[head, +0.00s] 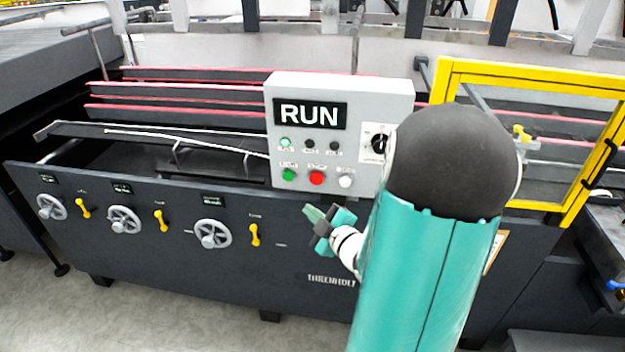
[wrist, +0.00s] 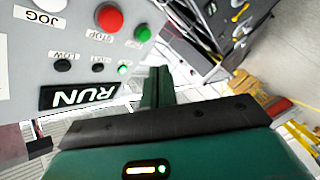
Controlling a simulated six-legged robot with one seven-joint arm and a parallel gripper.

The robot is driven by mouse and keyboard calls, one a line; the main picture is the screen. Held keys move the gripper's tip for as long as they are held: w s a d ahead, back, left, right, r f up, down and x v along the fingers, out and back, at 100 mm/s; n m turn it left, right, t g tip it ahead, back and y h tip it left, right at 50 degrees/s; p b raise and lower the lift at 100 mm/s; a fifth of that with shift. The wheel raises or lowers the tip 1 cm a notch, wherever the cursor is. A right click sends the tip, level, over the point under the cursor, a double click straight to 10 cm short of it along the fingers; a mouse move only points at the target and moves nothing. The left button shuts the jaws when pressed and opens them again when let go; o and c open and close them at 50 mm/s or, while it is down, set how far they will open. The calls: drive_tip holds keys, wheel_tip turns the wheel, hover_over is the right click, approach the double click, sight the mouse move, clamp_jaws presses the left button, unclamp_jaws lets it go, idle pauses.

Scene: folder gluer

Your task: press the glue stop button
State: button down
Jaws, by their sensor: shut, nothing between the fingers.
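A grey control box (head: 340,92) carries a RUN display (head: 310,114). The red button (head: 316,178) sits in its bottom row, between a green button (head: 289,175) and a white button (head: 345,181). In the wrist view the box appears upside down; the red button (wrist: 109,20) has a label reading STOP below it. My gripper (head: 315,214) is shut and empty, below the box in the head view. In the wrist view my gripper (wrist: 158,76) points up the picture, beside the box's edge and apart from the red button.
A green lamp (head: 285,142) is lit, beside two dark lamps. A black rotary selector (head: 380,144) is right of them, close to my arm in the picture. Handwheels (head: 212,233) and yellow levers (head: 255,234) line the machine front. A yellow frame guard (head: 530,76) stands at right.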

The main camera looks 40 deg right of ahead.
sight(311, 180)
drive_tip(key=shift+w+d, duration=0.9)
drive_tip(key=shift+d, duration=0.25)
drive_tip(key=shift+w+d, duration=0.95)
drive_tip(key=shift+d, duration=0.25)
drive_tip(key=shift+w+d, duration=0.9)
drive_tip(key=shift+d, duration=0.25)
drive_tip(key=shift+w, duration=0.1)
drive_tip(key=shift+w+d, duration=0.15)
drive_tip(key=shift+d, duration=0.2)
drive_tip(key=shift+w+d, duration=0.35)
idle(0.5)
drive_tip(key=shift+s+a, duration=0.6)
drive_tip(key=shift+a, duration=0.1)
drive_tip(key=s+a, duration=0.1)
drive_tip(key=a, duration=0.1)
drive_tip(key=s+a, duration=0.2)
idle(0.4)
